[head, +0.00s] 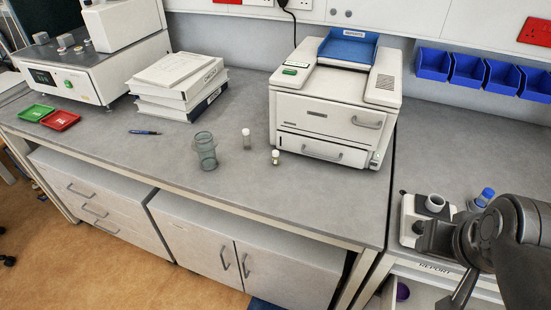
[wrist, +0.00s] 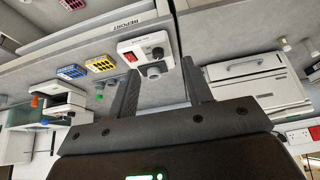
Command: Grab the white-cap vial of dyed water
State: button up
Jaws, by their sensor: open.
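Two small vials stand upright on the grey bench in front of the printer, both with pale caps in the head view. One vial (head: 246,138) stands farther back and looks pale grey. The other vial (head: 275,157) stands nearer the printer's front corner and looks darker below its cap. The liquid colour in each is too small to tell. Small pale caps also show at the right of the wrist view (wrist: 285,45). My gripper (wrist: 160,62) is open and empty, its two dark fingers spread. It is at the right in the head view, well away from both vials.
A blue pen (head: 145,132) and stacked binders (head: 178,80) lie left. A white device (head: 408,225) and blue-capped bottle (head: 485,197) are near my arm.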

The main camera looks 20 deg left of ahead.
jog(key=w+a+r+n+y, duration=0.1)
jog(key=w+a+r+n, duration=0.15)
jog(key=w+a, duration=0.65)
jog(key=n+g+y, duration=0.2)
jog(key=n, duration=0.3)
send_near(276, 153)
jog(key=f, duration=0.2)
jog(key=shift+m, duration=0.25)
jog(key=x, duration=0.9)
jog(key=shift+w+a+f, duration=0.2)
jog(key=shift+w+a, duration=0.15)
jog(key=shift+w, duration=0.1)
jog(key=shift+c, duration=0.5)
grip_shut()
